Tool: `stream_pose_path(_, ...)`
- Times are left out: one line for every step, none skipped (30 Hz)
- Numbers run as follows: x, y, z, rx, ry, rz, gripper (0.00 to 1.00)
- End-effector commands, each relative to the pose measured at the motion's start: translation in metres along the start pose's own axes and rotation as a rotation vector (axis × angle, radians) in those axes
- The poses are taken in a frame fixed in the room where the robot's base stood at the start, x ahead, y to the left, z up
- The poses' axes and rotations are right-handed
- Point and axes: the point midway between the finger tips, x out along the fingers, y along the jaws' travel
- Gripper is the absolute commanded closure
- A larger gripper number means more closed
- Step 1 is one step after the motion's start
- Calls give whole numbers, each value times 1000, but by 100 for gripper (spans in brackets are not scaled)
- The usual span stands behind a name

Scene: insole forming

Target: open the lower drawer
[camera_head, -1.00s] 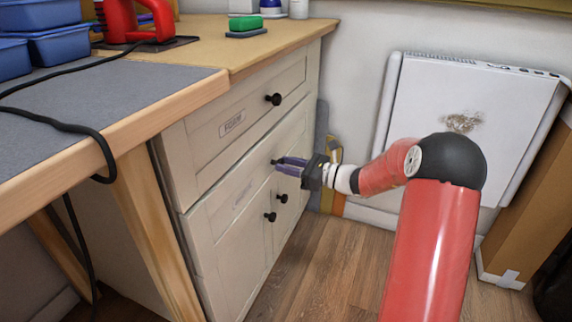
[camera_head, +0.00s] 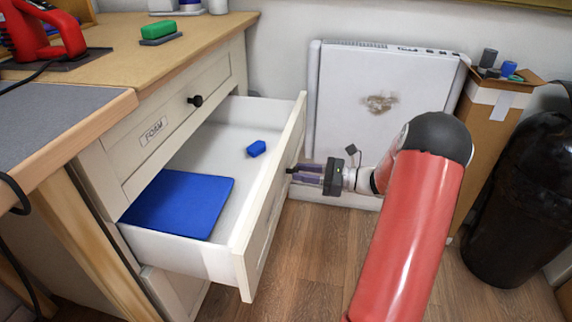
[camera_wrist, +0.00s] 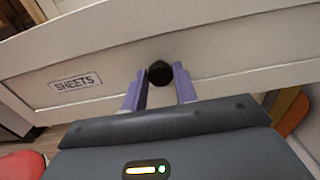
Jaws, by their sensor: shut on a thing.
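The lower drawer (camera_head: 258,228) stands well out of the cabinet, with its inside showing in the head view. A flat blue sheet (camera_head: 185,203) and a small blue block (camera_head: 256,149) lie in it. Its front (camera_wrist: 225,55) carries a SHEETS label (camera_wrist: 76,82) in the wrist view. My gripper (camera_head: 293,171) is at the outer face of this front. In the wrist view its purple fingers are shut on the black round knob (camera_wrist: 160,73), one on each side. The upper drawer (camera_head: 150,132), labelled FORM, is shut.
A wooden worktop (camera_head: 165,60) with a green-topped block (camera_head: 162,31) lies above the drawers. A white panel (camera_head: 375,110) leans on the wall behind my gripper. A cardboard box (camera_head: 490,140) and a black bin (camera_head: 520,200) stand at the right. Wooden floor is clear before the drawer.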

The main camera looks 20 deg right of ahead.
Motion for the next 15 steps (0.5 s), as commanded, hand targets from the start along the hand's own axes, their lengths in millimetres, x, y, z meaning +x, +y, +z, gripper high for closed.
stream_pose_path(-11,-1,2,1,0,-4,100)
stream_pose_path(-16,0,2,1,1,-3,100)
stream_pose_path(-23,0,2,1,-1,-2,100)
stream_pose_path(-28,0,2,1,-1,-3,100)
stream_pose_path(-33,0,2,1,0,-3,100)
stream_pose_path(-38,0,1,1,0,-2,100)
stream_pose_path(-42,0,1,1,-1,-1,100)
stream_pose_path(-46,0,1,1,-1,-2,100)
stream_pose_path(-50,0,1,1,0,-2,100)
stream_pose_path(-53,0,1,0,0,-2,100)
stream_pose_path(-55,0,1,0,0,-1,100)
stream_pose_path(-58,0,1,0,0,-1,100)
stream_pose_path(-60,0,1,0,0,0,100)
stream_pose_path(-61,0,1,0,-1,0,100)
stream_pose_path(-62,0,1,0,-1,0,100)
